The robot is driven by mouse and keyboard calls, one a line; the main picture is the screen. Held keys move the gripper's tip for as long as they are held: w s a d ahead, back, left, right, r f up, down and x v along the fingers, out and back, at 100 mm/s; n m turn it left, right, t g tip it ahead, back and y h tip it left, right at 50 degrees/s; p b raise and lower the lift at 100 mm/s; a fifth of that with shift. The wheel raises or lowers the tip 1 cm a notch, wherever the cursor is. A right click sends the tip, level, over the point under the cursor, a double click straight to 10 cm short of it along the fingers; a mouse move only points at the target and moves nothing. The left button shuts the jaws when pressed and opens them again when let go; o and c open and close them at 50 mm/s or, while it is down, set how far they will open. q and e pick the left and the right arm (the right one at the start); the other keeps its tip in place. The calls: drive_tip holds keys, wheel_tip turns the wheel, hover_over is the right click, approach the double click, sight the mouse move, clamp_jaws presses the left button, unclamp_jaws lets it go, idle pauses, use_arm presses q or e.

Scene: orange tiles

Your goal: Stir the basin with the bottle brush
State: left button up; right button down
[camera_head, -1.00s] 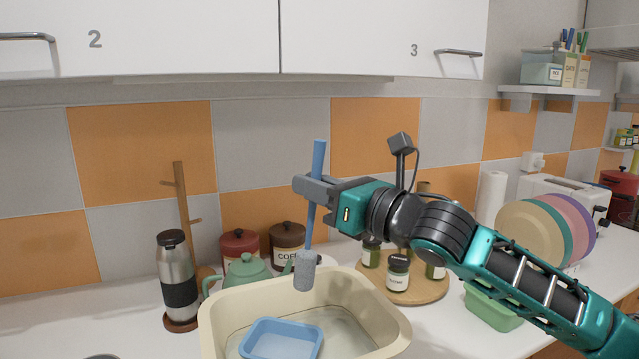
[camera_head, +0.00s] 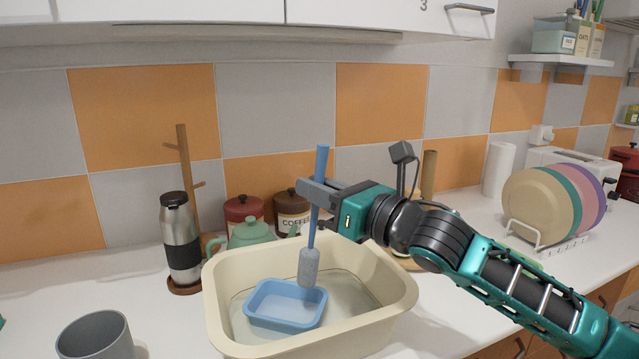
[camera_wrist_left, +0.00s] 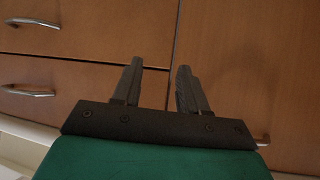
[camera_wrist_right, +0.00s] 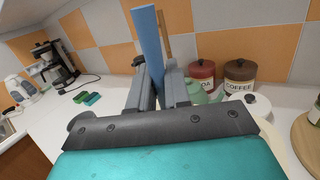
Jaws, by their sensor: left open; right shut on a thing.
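The bottle brush (camera_head: 310,266) has a blue handle and a grey-blue head. My right gripper (camera_head: 318,192) is shut on its handle and holds it nearly upright, head down, over the basin. The handle also shows between the fingers in the right wrist view (camera_wrist_right: 149,45). The cream basin (camera_head: 392,300) stands on the counter with clear water and a blue tub (camera_head: 286,304) inside. The brush head is beside the tub's back right corner in the picture; I cannot tell whether it touches the water. My left gripper (camera_wrist_left: 158,85) is open and empty in front of wooden cupboard fronts.
A steel flask (camera_head: 180,243), a green teapot (camera_head: 250,236) and red and brown canisters (camera_head: 292,208) stand behind the basin. A grey mug (camera_head: 96,338) is at the front left. A plate rack (camera_head: 540,232) stands at the right. White cupboards hang above.

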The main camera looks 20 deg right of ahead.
sight(315, 235)
drive_tip(key=shift+w+a+f+b, duration=0.1)
drive_tip(key=shift+f+b, duration=0.55)
drive_tip(key=shift+f, duration=0.45)
drive_tip(key=shift+a+f+b, duration=0.1)
drive_tip(key=shift+f+b, duration=0.5)
drive_tip(key=shift+f, duration=0.5)
wheel_tip(315, 235, down, 2)
drive_tip(key=shift+a+b, duration=0.15)
drive_tip(key=shift+b, duration=0.5)
drive_tip(key=shift+w+f+b, duration=0.1)
drive_tip(key=shift+f+b, duration=0.25)
drive_tip(key=shift+f, duration=0.2)
drive_tip(key=shift+a+f+b, duration=0.1)
drive_tip(key=shift+f+b, duration=0.2)
drive_tip(key=shift+f, duration=0.15)
use_arm(q)
drive_tip(key=f, duration=0.1)
drive_tip(key=d+f, duration=0.1)
drive_tip(key=w+f, duration=0.1)
drive_tip(key=shift+d+f+h, duration=0.2)
drive_tip(key=shift+h, duration=0.1)
drive_tip(key=shift+r, duration=0.1)
use_arm(e)
drive_tip(key=shift+w, duration=0.1)
